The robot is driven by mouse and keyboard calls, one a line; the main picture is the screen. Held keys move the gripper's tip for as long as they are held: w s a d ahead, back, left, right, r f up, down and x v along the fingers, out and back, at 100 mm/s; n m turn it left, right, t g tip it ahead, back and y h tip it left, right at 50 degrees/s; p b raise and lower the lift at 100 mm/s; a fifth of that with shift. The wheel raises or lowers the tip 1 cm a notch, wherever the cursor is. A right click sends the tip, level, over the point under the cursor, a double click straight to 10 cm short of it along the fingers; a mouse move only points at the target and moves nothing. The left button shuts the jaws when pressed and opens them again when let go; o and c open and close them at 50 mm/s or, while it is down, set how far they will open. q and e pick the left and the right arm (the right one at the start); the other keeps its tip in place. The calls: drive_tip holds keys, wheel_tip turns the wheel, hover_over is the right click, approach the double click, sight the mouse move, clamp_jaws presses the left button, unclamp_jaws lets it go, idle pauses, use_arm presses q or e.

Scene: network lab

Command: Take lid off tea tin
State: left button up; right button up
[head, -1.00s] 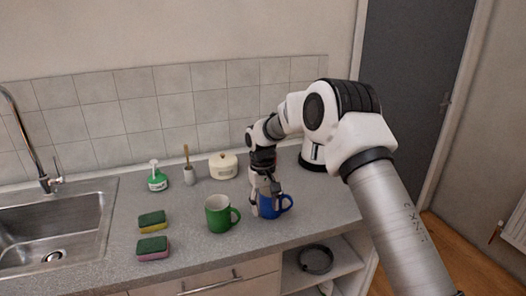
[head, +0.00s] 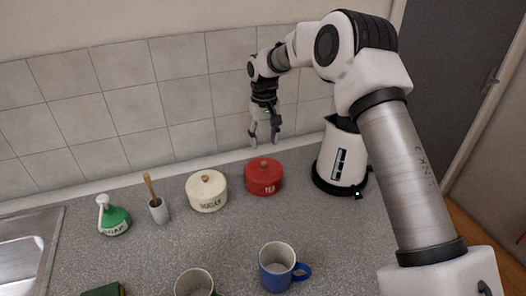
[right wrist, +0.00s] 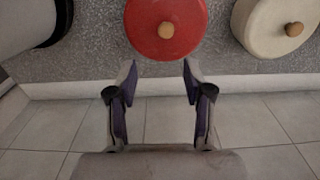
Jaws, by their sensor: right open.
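The red tea tin (head: 264,180) stands upright on the counter near the tiled wall, with its lid on and a round wooden knob on top. It also shows in the right wrist view (right wrist: 152,42), with the knob (right wrist: 166,30) facing the camera. My right gripper (head: 265,142) is open and empty, above the tin and apart from it in the head view. My left gripper is in neither view.
A cream sugar tin (head: 207,194) stands just left of the tea tin. A white kettle (head: 340,158) stands to the right. A brush holder (head: 158,210) and green soap bottle (head: 114,217) are further left. Blue (head: 279,268) and green (head: 195,284) mugs stand in front. The mid-counter is clear.

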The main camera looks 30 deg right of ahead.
sight(264, 163)
drive_tip(key=shift+f, duration=0.2)
drive_tip(key=s+a+f+p, duration=0.1)
drive_tip(key=s+a, duration=0.1)
drive_tip(key=shift+s+f+p, duration=0.3)
drive_tip(key=shift+f+p, duration=0.05)
drive_tip(key=shift+p, duration=0.05)
drive_tip(key=f, duration=0.3)
drive_tip(key=w+d+f+p, duration=0.1)
drive_tip(key=shift+f, duration=0.3)
drive_tip(key=shift+s+a+r, duration=0.15)
drive_tip(key=shift+s+a, duration=0.05)
drive_tip(key=shift+s, duration=0.05)
drive_tip(key=shift+a+r, duration=0.1)
drive_tip(key=c, duration=0.5)
clamp_jaws()
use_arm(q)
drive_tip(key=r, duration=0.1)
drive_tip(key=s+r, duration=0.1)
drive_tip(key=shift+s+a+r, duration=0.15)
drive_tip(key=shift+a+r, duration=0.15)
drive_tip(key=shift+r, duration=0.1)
